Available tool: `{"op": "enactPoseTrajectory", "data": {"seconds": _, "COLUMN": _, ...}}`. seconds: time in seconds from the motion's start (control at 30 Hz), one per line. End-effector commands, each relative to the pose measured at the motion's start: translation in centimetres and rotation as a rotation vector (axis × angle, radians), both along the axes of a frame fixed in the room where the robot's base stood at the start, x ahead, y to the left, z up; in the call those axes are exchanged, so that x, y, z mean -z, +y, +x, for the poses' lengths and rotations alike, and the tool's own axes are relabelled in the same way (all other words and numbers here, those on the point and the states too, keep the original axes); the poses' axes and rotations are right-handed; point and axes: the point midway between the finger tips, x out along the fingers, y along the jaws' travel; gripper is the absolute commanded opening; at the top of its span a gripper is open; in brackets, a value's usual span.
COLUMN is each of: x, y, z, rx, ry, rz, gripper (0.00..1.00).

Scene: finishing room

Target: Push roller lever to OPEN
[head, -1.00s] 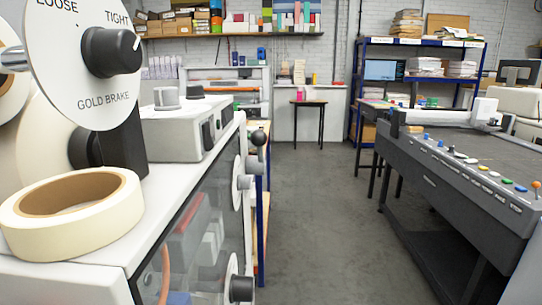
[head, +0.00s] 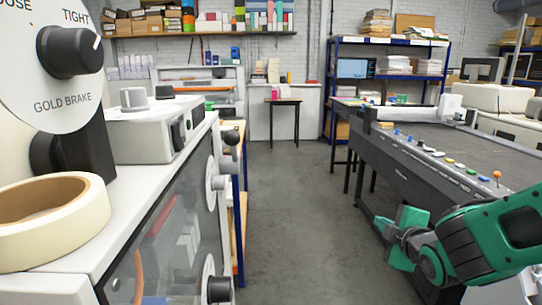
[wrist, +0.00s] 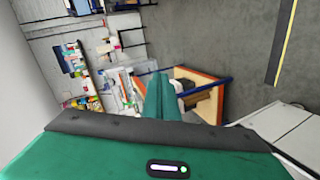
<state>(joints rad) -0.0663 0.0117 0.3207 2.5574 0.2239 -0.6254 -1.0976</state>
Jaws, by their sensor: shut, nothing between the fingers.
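A short lever with a black ball end (head: 230,138) stands out from the right side of the laminator-like machine (head: 150,225) at left in the head view. It looks like the roller lever, but its OPEN mark is not readable. White round hubs with black knobs (head: 219,289) sit on the same side, below it. My gripper (wrist: 159,80) shows in the wrist view as two green fingers pressed together, shut and empty. It is apart from the lever. The lever cannot be made out in the wrist view.
A tape roll (head: 50,222) lies on the machine top near the gold brake dial (head: 55,60). A long grey console (head: 400,150) with coloured buttons stands at right, close to my green arm. The grey floor (head: 290,215) between them is clear.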

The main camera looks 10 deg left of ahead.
Motion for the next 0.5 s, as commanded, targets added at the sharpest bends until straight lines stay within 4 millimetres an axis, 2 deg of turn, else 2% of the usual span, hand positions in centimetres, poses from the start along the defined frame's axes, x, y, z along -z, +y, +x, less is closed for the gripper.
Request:
{"op": "enactPoseTrajectory", "data": {"seconds": 0.03, "x": -0.4, "y": 3.5, "z": 0.0, "rx": -0.093, "ry": -0.072, "rz": -0.032, "gripper": 0.00}}
{"op": "enactPoseTrajectory", "data": {"seconds": 0.13, "x": -2.2, "y": 9.8, "z": -0.6, "rx": -0.251, "ry": -0.246, "rz": -0.087, "gripper": 0.00}}
{"op": "enactPoseTrajectory", "data": {"seconds": 0.2, "x": -3.6, "y": 13.8, "z": -1.8, "rx": -0.346, "ry": -0.375, "rz": -0.112, "gripper": 0.00}}
{"op": "enactPoseTrajectory", "data": {"seconds": 0.3, "x": -5.8, "y": 18.6, "z": -4.2, "rx": -0.448, "ry": -0.559, "rz": -0.127, "gripper": 0.00}}
{"op": "enactPoseTrajectory", "data": {"seconds": 0.37, "x": -7.1, "y": 20.5, "z": -5.5, "rx": -0.478, "ry": -0.660, "rz": -0.124, "gripper": 0.00}}
{"op": "enactPoseTrajectory", "data": {"seconds": 0.5, "x": -9.6, "y": 24.3, "z": -9.5, "rx": -0.525, "ry": -0.860, "rz": -0.121, "gripper": 0.00}}
